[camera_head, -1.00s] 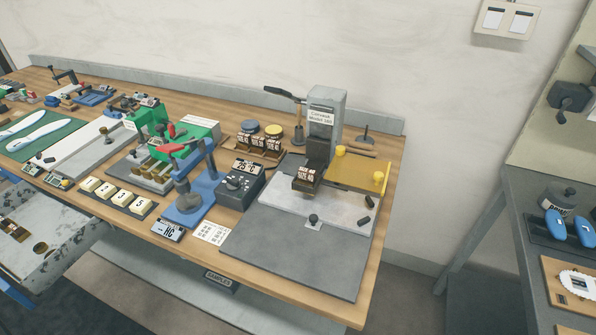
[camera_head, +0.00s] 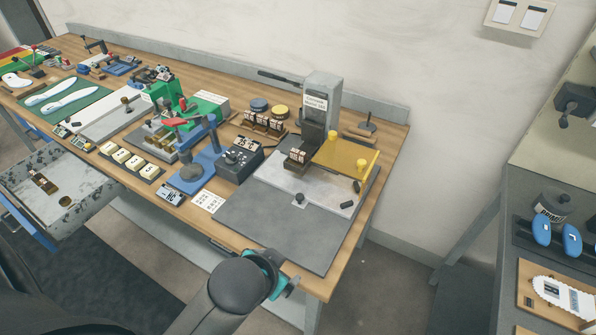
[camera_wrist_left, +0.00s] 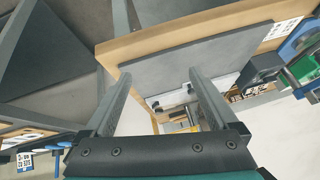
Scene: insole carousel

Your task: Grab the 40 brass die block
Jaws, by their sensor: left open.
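A rack (camera_head: 246,128) behind the black control box holds several similar labelled blocks. My left gripper (camera_head: 262,260) is at the bench's front edge, well short of the die block. In the left wrist view its two fingers (camera_wrist_left: 160,76) are spread with nothing between them. My right gripper is not in view.
A blue clamp fixture (camera_head: 190,178) and black box (camera_head: 236,165) stand left. A side bench (camera_head: 520,180) is at right.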

